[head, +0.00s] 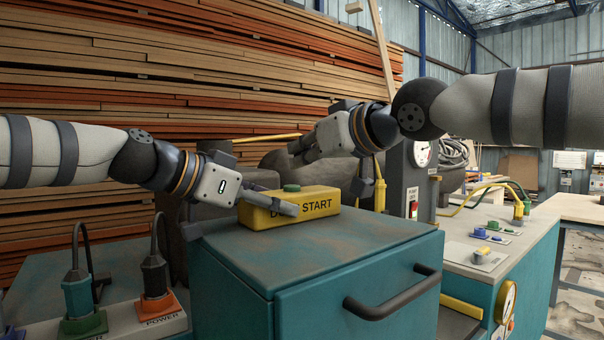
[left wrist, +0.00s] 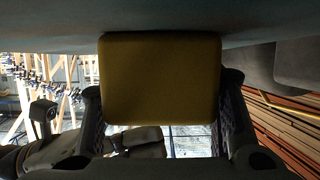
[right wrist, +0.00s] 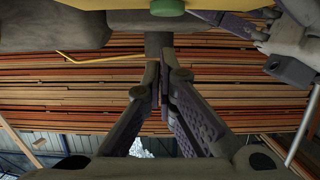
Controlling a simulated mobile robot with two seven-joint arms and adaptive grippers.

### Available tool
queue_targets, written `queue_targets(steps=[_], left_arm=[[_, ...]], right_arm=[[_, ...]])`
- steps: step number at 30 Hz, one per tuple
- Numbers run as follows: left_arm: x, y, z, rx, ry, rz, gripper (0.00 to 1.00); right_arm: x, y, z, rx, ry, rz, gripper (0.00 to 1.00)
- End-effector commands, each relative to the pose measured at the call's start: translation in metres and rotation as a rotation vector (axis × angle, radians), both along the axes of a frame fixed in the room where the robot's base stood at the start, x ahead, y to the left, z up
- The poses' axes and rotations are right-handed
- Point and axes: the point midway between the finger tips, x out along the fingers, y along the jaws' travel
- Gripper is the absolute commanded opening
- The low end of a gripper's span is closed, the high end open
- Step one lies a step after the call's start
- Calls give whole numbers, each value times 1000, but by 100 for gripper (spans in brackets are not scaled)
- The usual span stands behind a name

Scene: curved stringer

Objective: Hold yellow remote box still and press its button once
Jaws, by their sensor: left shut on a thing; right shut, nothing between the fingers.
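The yellow remote box (head: 318,205) sits on top of the teal cabinet, with dark lettering ending in "START" on its front. Its round green button (head: 291,188) is on top and also shows at the upper edge of the right wrist view (right wrist: 167,7). My left gripper (head: 278,203) is shut on the box from the left, one finger across its front and part of its lettering. In the left wrist view the box end (left wrist: 160,80) fills the space between the fingers. My right gripper (head: 294,150) is shut and empty, its fingertips above the button and apart from it.
The teal cabinet (head: 330,250) has a dark handle (head: 390,295) on its front. Plugs with cables (head: 155,280) stand at lower left. Stacked planks (head: 150,80) fill the background.

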Motion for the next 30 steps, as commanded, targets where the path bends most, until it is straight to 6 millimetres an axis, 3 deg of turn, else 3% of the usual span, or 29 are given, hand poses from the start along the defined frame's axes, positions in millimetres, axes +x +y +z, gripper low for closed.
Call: queue_targets(steps=[6, 12, 17, 30], left_arm=[[0, 0, -2, 2, 3, -1, 12], [0, 0, -2, 2, 3, -1, 12], [0, 0, -2, 2, 3, -1, 12], [0, 0, -2, 2, 2, 0, 12]], right_arm=[[-43, -31, 17, 2, -6, 0, 0], [-70, -50, 25, 5, -5, 3, 0], [-79, -56, 28, 2, -7, 3, 0], [-79, -56, 28, 3, -7, 1, 0]])
